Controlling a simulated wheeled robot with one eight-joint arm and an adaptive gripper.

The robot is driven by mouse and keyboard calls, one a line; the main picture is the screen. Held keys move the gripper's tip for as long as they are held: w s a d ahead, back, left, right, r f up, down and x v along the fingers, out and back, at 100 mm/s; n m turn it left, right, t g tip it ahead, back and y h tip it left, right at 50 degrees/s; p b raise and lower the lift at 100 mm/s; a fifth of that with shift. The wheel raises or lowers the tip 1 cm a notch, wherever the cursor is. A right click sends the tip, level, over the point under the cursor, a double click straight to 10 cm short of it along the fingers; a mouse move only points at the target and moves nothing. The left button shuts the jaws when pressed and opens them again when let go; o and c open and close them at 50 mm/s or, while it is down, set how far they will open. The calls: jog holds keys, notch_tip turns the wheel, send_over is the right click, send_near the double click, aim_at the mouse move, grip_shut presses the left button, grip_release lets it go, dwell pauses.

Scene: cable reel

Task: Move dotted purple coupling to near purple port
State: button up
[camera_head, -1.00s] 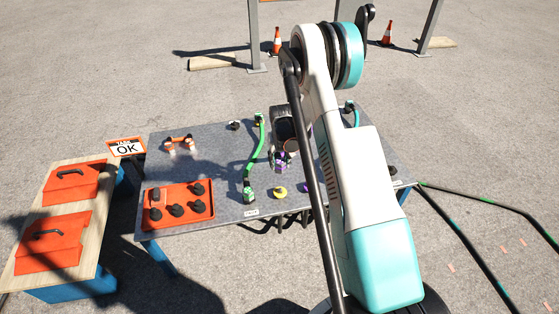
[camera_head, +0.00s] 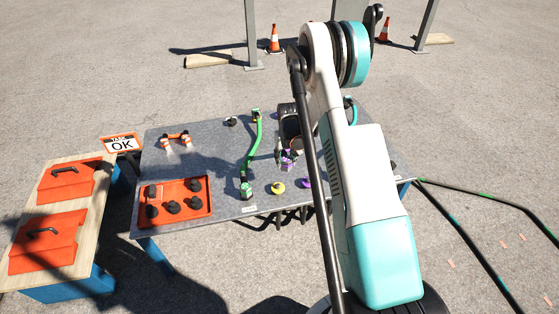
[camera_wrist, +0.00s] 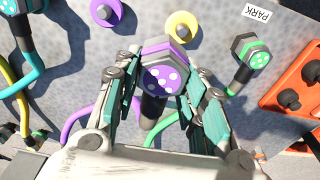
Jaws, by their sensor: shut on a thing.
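My gripper (camera_wrist: 158,88) is shut on the dotted purple coupling (camera_wrist: 165,76), a dark body with a purple band and white dots on its purple face. The head view also shows the coupling (camera_head: 288,162) below my gripper, partly hidden. The purple port (camera_wrist: 118,14) is a purple ring around a dark knob, up and left of the coupling in the wrist view and apart from it. In the head view the purple port (camera_head: 306,183) is partly hidden behind my arm. A purple cable (camera_wrist: 78,122) shows beside my gripper.
A yellow port (camera_head: 278,188) sits left of the purple one. A green-dotted coupling (camera_head: 246,188) with a green cable lies farther left, near a red tray (camera_head: 210,210) of black knobs. A teal-cabled coupling (camera_wrist: 18,40) lies at the left in the wrist view.

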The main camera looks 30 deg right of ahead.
jog(key=s+d, duration=0.3)
jog(key=d, duration=0.7)
jog(key=shift+f, duration=0.45)
jog(key=shift+d+f, duration=0.1)
jog(key=shift+f, duration=3.45)
jog(key=shift+f, duration=0.45)
jog(key=shift+f, duration=0.1)
jog(key=shift+f, duration=0.85)
jog(key=shift+f, duration=0.45)
jog(key=o, duration=1.2)
